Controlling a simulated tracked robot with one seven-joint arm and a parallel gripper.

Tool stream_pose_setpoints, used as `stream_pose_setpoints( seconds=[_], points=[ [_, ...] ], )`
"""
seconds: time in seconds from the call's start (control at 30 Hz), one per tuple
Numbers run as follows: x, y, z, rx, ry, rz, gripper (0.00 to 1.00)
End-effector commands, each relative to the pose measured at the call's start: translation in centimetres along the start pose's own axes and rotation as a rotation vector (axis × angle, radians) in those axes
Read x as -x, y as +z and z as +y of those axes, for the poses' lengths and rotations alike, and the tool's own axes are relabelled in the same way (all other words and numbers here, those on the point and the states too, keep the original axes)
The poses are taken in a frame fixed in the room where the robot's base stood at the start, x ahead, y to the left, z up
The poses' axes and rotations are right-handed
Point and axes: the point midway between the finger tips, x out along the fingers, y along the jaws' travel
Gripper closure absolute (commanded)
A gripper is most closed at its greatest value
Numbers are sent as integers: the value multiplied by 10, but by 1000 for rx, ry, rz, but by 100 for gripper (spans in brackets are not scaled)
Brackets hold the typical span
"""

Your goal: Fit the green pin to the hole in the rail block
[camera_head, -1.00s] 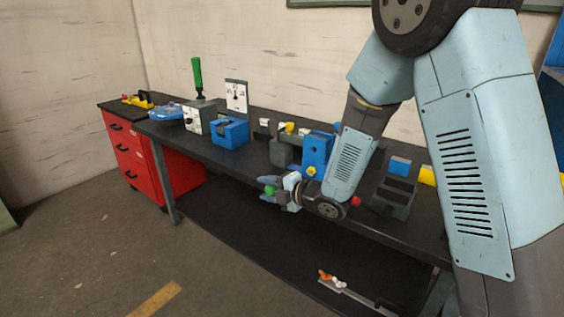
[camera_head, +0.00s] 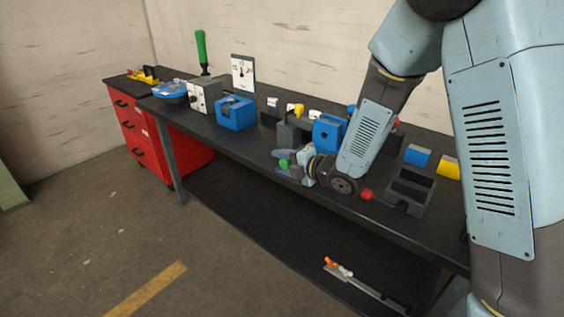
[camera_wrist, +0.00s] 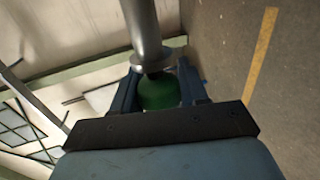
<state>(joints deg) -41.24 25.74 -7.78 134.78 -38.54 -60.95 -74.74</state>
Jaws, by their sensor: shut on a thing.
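My gripper (camera_head: 283,162) is shut on the green pin (camera_head: 284,164), just in front of the bench edge in the head view. In the wrist view the pin's green part (camera_wrist: 158,92) sits between the fingers, and a grey metal shaft (camera_wrist: 146,35) reaches away from it. A dark grey block (camera_head: 289,136) stands on the bench just behind my gripper, beside a blue block (camera_head: 328,132). I cannot tell for sure which block is the rail block, and no hole shows clearly. The pin is apart from the blocks as far as I can see.
A blue vise-like block (camera_head: 235,113), a grey box (camera_head: 204,96) with a green-handled lever (camera_head: 201,48) and a gauge plate (camera_head: 242,72) stand left. The front floor is clear.

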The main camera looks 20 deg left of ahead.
Motion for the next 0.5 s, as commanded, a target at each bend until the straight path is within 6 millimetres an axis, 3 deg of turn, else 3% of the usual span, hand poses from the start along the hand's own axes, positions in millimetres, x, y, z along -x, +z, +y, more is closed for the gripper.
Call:
stream_pose_setpoints(
  seconds=[0.5],
  points=[
    [-1, 39, 0, 1, 1, 0, 100]
  ],
)
